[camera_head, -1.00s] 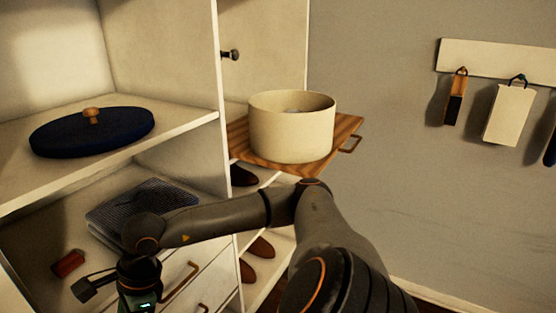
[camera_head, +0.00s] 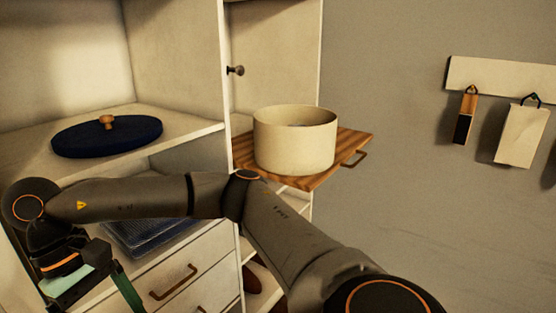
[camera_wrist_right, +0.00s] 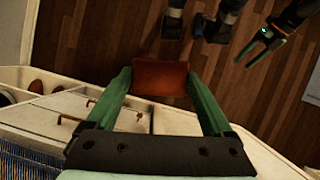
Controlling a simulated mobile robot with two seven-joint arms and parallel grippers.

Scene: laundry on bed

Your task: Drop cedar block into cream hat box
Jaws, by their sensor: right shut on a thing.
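The cream hat box (camera_head: 295,143) stands open and upright on a striped wooden pull-out board (camera_head: 340,160) in the head view. The reddish-brown cedar block (camera_wrist_right: 160,77) is between the green fingers of my right gripper (camera_wrist_right: 160,82), which is shut on it. In the head view this gripper is at the lower left, well below and left of the box, and the block is out of view. My left gripper (camera_wrist_right: 265,42) shows at the upper right of the wrist view, its fingers apart and empty above the wooden floor.
A navy round lid (camera_head: 107,136) with a wooden knob lies on the upper shelf. Folded dark cloth (camera_head: 150,238) lies on the surface below, above drawers (camera_head: 185,275). A brush (camera_head: 467,115) and a pale tag-like item (camera_head: 521,135) hang on the wall rail.

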